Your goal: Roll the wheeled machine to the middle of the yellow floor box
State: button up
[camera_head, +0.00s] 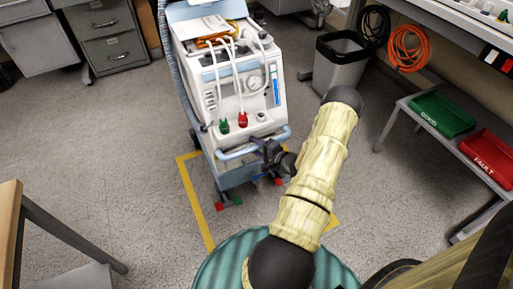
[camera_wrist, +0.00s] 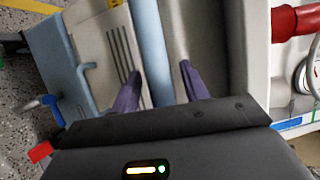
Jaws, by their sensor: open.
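The wheeled machine (camera_head: 240,95) is a white and light-blue cart with hoses, a gauge and a light-blue front handle (camera_head: 228,153). Its lower front and red and green wheel parts (camera_head: 228,203) are over the yellow floor box (camera_head: 196,205); its rear seems to reach past the far line. My gripper (camera_head: 262,147) is at the right part of the handle. In the wrist view the light-blue bar (camera_wrist: 152,50) runs between my two purple, spread fingers (camera_wrist: 160,88). I cannot tell whether they touch it. My arm hides part of the box.
A grey bin (camera_head: 340,65) stands right of the machine. A shelf with a green tray (camera_head: 442,114) and a red tray (camera_head: 487,155) is at the right. A wooden-edged table (camera_head: 10,235) is at the lower left. Drawer cabinets (camera_head: 105,35) are behind. Open floor lies left.

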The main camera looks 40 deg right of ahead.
jog(key=shift+c, duration=0.5)
grip_shut()
jog(key=shift+s, duration=0.15)
jog(key=s+a+p, duration=0.2)
jog(key=s+p, duration=0.1)
jog(key=s, duration=0.8)
jog(key=s+a+p, duration=0.3)
jog(key=s, duration=0.8)
jog(key=shift+a+p, duration=0.25)
jog(key=shift+p, duration=0.15)
jog(key=shift+o, duration=0.5)
grip_release()
jog(key=shift+s, duration=0.1)
